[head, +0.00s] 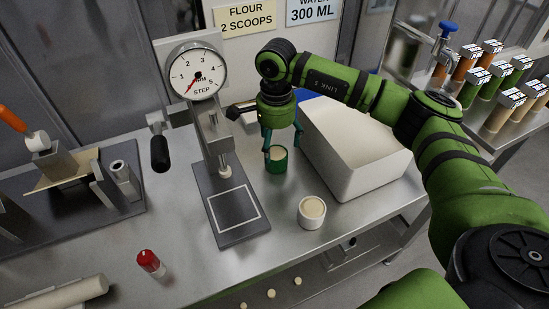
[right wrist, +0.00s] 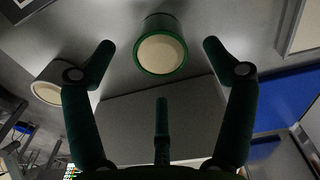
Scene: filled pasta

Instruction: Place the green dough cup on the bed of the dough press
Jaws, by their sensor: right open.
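The green dough cup (head: 277,163), a green-walled cup with pale dough in it, stands on the steel table just right of the dough press (head: 208,125). The press has a round dial and a dark bed (head: 236,229) with a white square outline; the bed is bare. My right gripper (head: 277,148) is above the green cup, its fingers pointing down at its rim. In the right wrist view the fingers (right wrist: 158,62) are spread, with the green cup (right wrist: 162,54) showing between and beyond the tips. I cannot tell whether they touch it. My left gripper is not in view.
A white cup of dough (head: 312,212) stands near the front edge. A large white tub (head: 352,148) is close on the right of my gripper. A red-capped container (head: 150,263) and a dough roll (head: 55,294) lie front left. The press lever (head: 159,150) sticks out left.

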